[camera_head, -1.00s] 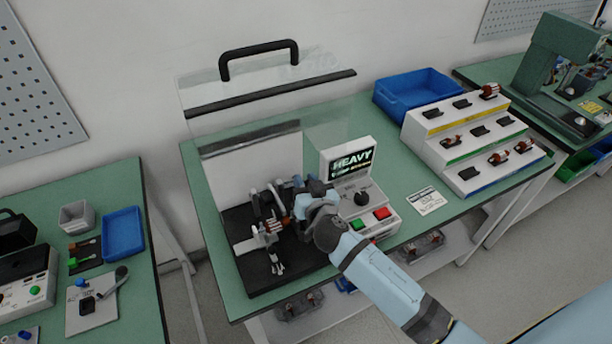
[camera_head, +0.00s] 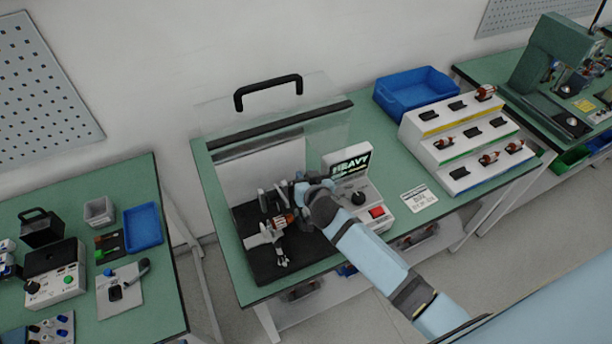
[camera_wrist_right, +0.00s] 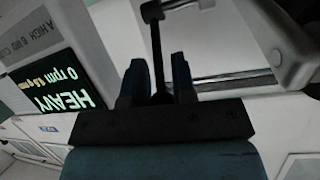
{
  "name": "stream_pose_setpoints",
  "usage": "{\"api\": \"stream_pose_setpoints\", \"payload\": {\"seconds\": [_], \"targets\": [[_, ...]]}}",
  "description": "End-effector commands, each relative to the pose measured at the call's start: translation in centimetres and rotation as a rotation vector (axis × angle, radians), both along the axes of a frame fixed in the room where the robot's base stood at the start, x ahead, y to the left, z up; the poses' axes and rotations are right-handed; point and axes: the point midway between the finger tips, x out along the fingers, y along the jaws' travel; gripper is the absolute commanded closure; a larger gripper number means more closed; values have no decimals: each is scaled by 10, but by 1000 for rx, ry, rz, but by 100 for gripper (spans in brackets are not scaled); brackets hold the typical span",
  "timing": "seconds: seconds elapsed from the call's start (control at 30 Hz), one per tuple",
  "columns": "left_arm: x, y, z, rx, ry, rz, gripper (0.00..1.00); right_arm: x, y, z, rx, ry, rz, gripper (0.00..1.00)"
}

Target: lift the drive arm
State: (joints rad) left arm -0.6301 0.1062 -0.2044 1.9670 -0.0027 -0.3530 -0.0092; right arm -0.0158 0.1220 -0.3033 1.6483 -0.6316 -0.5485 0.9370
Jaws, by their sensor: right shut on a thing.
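The test rig stands on a black base (camera_head: 254,266) on the middle bench, with grey metal parts (camera_head: 266,236) and a copper-orange stator (camera_head: 287,218). My right gripper (camera_head: 293,190) is at the rig's back right, above the base. In the right wrist view the gripper (camera_wrist_right: 158,80) is shut on a thin dark rod (camera_wrist_right: 157,45), which I take to be part of the drive arm. In the head view my gripper and wrist hide most of the drive arm. My left gripper is not in view.
A clear guard with a black handle (camera_head: 268,90) stands behind the rig. A control box with a HEAVY display (camera_head: 350,163) and red button (camera_head: 377,211) is close to my right forearm. A blue bin (camera_head: 416,92) and stepped part rack (camera_head: 440,152) stand farther right.

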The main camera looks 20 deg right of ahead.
Motion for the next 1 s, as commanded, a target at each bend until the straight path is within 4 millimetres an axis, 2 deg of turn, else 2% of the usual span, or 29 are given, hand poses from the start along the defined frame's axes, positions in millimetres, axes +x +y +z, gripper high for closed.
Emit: {"api": "stream_pose_setpoints", "payload": {"seconds": [0.03, 0.07, 0.13, 0.17, 0.43, 0.57, 0.67, 1.0], "targets": [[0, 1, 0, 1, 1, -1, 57, 0, -1, 0, 0, -1, -1, 100], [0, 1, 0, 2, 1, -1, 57, 0, -1, 0, 0, -1, -1, 73], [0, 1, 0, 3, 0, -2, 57, 0, -1, 0, 0, -1, -1, 57], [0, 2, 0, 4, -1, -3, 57, 0, -1, 0, 0, -1, -1, 53], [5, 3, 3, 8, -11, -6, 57, 0, 0, 1, 1, -1, 0, 53], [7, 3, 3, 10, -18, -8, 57, -9, 1, 2, 2, -1, -1, 53], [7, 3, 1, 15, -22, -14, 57, -25, 2, 7, 3, 0, -1, 53], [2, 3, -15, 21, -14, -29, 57, -97, 7, 35, 3, 0, -2, 53]]}}
